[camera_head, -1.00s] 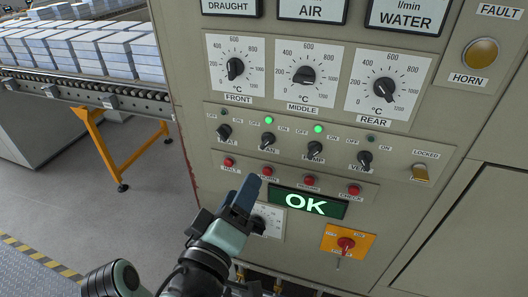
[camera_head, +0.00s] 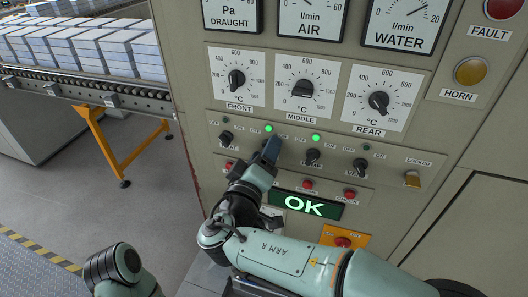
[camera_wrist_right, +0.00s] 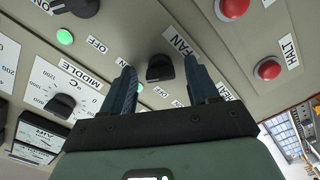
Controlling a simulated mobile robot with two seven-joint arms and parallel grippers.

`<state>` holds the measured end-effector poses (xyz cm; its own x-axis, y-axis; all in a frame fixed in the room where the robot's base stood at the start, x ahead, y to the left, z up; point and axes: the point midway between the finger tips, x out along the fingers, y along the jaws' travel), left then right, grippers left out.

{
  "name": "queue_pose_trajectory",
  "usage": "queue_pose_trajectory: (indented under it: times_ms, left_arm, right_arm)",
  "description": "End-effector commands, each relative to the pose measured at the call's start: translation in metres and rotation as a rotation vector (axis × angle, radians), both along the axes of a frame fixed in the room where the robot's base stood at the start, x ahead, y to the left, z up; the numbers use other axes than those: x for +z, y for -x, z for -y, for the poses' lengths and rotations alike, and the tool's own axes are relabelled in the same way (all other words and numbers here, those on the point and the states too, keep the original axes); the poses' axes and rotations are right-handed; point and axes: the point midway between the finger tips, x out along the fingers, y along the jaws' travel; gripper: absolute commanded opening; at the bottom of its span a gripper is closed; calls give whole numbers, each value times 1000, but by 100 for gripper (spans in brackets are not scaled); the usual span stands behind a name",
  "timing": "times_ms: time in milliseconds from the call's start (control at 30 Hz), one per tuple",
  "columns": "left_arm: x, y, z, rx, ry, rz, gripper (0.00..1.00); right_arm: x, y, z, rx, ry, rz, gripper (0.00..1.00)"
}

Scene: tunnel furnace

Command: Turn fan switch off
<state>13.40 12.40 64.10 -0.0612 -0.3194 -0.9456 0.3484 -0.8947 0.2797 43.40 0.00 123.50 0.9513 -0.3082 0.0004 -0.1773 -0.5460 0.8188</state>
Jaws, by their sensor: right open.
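The black fan switch knob (camera_wrist_right: 160,68) shows in the right wrist view, beside its FAN label. My right gripper (camera_wrist_right: 158,75) is open, with one dark finger on each side of the knob in that view; I cannot tell whether they touch it. In the head view my right gripper (camera_head: 271,149) is at the switch row and hides the fan knob. The fan's green lamp (camera_head: 268,128) is lit above it. My left gripper is not in view.
The heat knob (camera_head: 226,137) is left of my gripper, the pump knob (camera_head: 312,157) right, under its lit lamp (camera_head: 316,138). A red halt button (camera_wrist_right: 267,69) and another red button (camera_wrist_right: 232,8) are close by. A green OK display (camera_head: 306,205) sits below.

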Motion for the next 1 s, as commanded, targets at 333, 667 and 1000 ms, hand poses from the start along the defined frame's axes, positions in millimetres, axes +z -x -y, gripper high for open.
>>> queue_pose_trajectory:
  times_ms: [333, 667, 1000]
  left_arm:
    - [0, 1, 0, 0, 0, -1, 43]
    - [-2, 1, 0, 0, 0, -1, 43]
    - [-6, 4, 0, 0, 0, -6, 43]
  right_arm:
    - [-1, 0, 0, -1, 1, -1, 3]
    - [-1, 0, 0, -2, 30, -11, 4]
    - [-1, 0, 1, -2, 231, -76, 4]
